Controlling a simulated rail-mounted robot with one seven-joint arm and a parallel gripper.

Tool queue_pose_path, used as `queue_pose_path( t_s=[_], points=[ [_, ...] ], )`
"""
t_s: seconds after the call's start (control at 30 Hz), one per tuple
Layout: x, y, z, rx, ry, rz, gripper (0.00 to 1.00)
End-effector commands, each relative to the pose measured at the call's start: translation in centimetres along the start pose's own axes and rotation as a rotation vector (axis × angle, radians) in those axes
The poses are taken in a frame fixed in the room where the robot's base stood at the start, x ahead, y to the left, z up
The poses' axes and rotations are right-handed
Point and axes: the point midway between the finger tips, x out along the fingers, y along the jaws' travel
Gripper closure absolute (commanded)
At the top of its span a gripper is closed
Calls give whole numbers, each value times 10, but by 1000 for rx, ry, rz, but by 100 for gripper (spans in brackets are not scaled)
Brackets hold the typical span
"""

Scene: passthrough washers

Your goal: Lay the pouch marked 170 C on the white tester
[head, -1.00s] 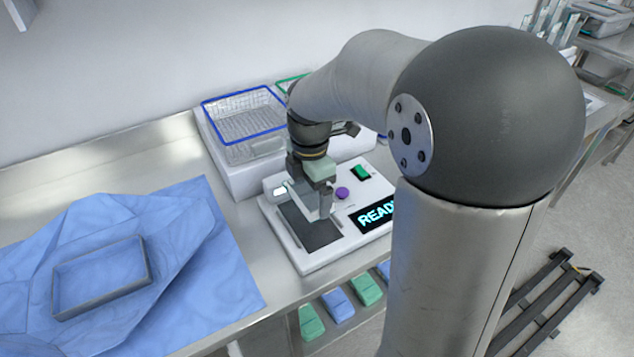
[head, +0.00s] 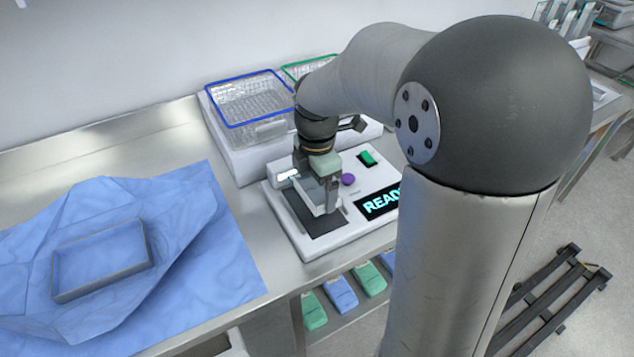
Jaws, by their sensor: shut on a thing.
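The white tester (head: 372,178) stands on the steel bench, with a dark plate (head: 325,226) at its left, a purple button, a green switch and a lit screen reading "READ", its end cut off by my arm. My gripper (head: 324,207) points down low over the dark plate. It is shut on a pale, thin thing, which I take to be the pouch (head: 304,196). The gripper hides much of it, and no 170 C marking can be read. I cannot tell whether it touches the plate.
A blue-rimmed wire basket (head: 250,97) and a green-rimmed one (head: 305,68) sit behind the tester. A blue drape (head: 205,235) with a shallow grey-rimmed tray (head: 148,262) lies at left. Green and blue packs (head: 340,293) lie on a shelf below.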

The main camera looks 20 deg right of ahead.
Motion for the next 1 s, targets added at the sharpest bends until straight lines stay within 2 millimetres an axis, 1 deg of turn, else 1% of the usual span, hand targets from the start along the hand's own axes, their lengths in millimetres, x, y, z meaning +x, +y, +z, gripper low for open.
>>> queue_pose_path(
  t_s=[0.43, 1.0],
  points=[
    [1, 0, 0, 0, 0, 0, 30],
    [20, 0, 0, 0, 0, -1, 30]
  ],
)
